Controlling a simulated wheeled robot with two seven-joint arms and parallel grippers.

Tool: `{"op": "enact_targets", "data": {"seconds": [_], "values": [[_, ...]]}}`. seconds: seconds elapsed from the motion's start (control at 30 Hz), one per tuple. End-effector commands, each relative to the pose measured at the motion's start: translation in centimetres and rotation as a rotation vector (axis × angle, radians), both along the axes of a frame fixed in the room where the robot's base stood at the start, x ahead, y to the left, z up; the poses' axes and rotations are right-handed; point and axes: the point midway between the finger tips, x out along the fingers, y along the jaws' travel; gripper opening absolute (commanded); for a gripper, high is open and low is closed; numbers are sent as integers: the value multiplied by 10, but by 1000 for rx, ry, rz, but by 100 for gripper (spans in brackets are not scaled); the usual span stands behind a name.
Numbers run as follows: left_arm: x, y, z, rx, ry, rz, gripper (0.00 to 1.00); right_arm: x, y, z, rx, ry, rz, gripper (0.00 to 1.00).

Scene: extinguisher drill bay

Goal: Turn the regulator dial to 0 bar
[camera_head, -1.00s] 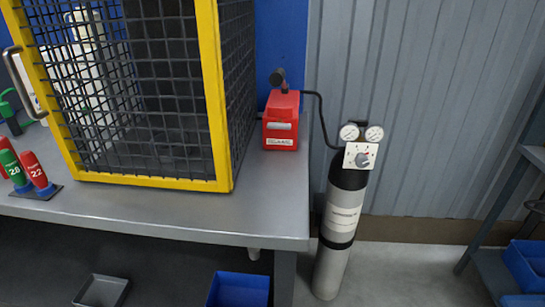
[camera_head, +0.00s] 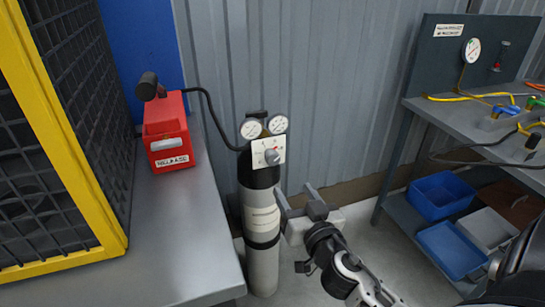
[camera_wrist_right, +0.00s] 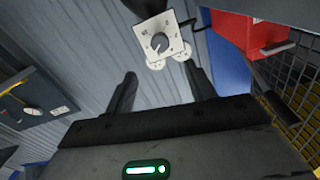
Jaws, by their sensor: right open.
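The regulator dial (camera_head: 272,156) is a grey knob on a white marked plate with two round gauges above it, on top of a black-and-white cylinder (camera_head: 262,222). In the right wrist view the dial (camera_wrist_right: 159,41) appears upside down, with its plate and gauges, beyond my fingers. The marks are too small to read for a setting. My right gripper (camera_head: 296,194) is open and empty, below and right of the dial in the head view and apart from it. Its two spread fingers also show in the right wrist view (camera_wrist_right: 160,82). My left gripper is not in view.
A red box (camera_head: 168,133) on the grey bench (camera_head: 185,235) joins the regulator by a black hose. A yellow-framed mesh cage (camera_head: 95,215) stands left. A workbench (camera_head: 465,120) with blue bins (camera_head: 442,194) is at right. A corrugated wall is close behind the cylinder.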

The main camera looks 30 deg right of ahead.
Motion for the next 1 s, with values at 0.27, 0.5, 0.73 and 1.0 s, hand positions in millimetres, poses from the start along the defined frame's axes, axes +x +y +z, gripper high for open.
{"op": "enact_targets", "data": {"seconds": [0.27, 0.5, 0.73, 1.0], "values": [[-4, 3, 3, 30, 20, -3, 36, 62, -15, 3, -2, -1, 1, 55], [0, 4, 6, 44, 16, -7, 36, 103, -25, 2, -2, 0, 0, 55], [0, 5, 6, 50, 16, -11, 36, 121, -29, 0, 0, 1, 0, 55], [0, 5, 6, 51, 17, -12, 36, 122, -29, 0, 0, 2, 0, 55]]}}
